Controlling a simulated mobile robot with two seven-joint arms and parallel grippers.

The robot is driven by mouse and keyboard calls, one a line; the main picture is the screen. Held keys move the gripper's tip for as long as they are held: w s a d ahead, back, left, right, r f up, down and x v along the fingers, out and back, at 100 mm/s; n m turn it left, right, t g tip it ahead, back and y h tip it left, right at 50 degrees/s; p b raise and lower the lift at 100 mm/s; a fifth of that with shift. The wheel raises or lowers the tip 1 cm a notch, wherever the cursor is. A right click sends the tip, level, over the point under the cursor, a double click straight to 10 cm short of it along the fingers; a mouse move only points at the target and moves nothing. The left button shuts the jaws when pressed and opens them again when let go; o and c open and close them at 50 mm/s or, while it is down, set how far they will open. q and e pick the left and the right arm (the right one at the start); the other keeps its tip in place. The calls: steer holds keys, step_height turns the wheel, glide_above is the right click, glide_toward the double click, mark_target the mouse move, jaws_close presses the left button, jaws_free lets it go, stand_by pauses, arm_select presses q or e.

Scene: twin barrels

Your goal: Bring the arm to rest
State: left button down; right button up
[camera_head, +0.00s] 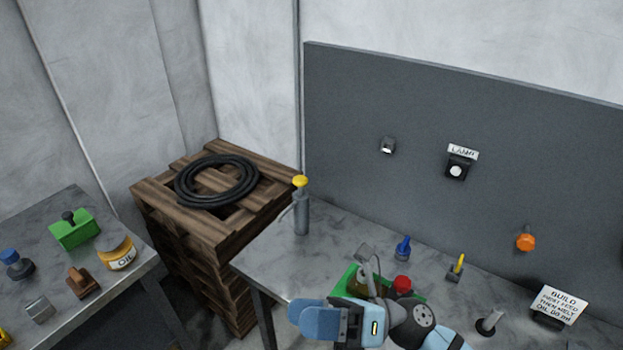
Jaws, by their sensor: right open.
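My right arm comes in from the bottom, and its gripper (322,319) is above the front edge of the right-hand metal table (280,263). Its blue finger points left, and nothing shows held in it. The gap between its fingers is hard to see from this angle. My arm partly hides a green tray (346,284), which has a red-topped item (402,284) and a grey metal piece (367,252) at it. My left gripper is not in the view.
A grey cylinder with a yellow top (301,212) stands at the table's left back. A blue item (403,248), a yellow-handled item (456,267) and a sign (559,304) stand near the grey panel (400,100). Stacked pallets (190,240) and another table (45,215) are left.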

steer(key=w+d+f+m+t+h+p, duration=0.1)
steer(key=w+d+f+m+t+h, duration=0.3)
steer(key=m+t, duration=0.7)
steer(key=w+d+f+m+t+h+p, duration=0.1)
steer(key=w+d+f+m+t+h, duration=0.45)
steer(key=m, duration=1.05)
steer(key=s+d+f+m+g+h, duration=0.2)
steer(key=s+d+f+m+h, duration=0.2)
steer(key=f, duration=0.5)
steer(key=s+d+f+m+g+h, duration=0.2)
steer(key=s+d+f+m+h, duration=0.3)
steer(key=s+f+m, duration=0.4)
steer(key=shift+s+d+f+m+p, duration=0.15)
steer(key=shift+s+d+m+p, duration=0.15)
steer(key=shift+d+m, duration=0.55)
